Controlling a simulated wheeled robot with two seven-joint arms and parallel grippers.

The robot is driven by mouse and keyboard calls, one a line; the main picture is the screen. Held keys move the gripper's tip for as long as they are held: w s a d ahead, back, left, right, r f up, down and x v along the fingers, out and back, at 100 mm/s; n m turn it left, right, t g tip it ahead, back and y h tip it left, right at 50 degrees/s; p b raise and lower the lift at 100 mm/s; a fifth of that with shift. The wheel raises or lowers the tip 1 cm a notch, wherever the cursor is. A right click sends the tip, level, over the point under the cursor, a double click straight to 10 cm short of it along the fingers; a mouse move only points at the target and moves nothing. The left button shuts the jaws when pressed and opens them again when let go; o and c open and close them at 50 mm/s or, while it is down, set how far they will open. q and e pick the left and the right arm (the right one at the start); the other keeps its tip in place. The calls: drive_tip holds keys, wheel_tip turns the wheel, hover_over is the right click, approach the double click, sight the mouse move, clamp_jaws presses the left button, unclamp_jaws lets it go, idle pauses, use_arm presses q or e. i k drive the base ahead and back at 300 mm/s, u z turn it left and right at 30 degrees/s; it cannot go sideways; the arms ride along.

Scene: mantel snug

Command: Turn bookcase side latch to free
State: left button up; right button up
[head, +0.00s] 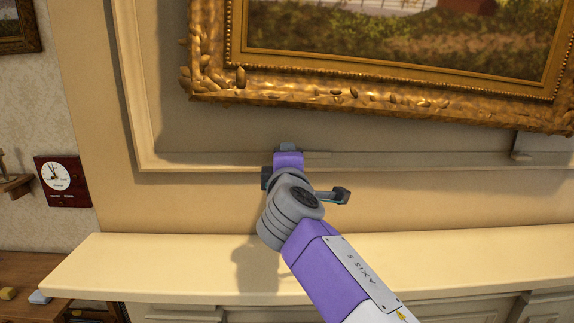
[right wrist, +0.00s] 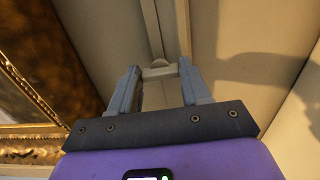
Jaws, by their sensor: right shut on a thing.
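My right gripper (head: 288,148) reaches up to the moulding on the wall panel, just below the gold picture frame. In the right wrist view its two grey fingers (right wrist: 160,68) stand on either side of a small pale latch piece (right wrist: 160,72) and are shut on it. The piece lies at the moulding strip. In the head view the gripper hides most of the latch, and a short pale bar (head: 317,154) shows just right of the fingers. I cannot tell how far the latch is turned. My left gripper is in neither view.
The gilded picture frame (head: 300,108) hangs close above the gripper. A cream mantel shelf (head: 160,266) runs below my arm, its top bare. A red-brown clock (head: 63,181) hangs at the left. A wooden table (head: 60,262) with small blocks stands at lower left.

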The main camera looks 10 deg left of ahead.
sight(518, 156)
drive_tip(key=k, duration=1)
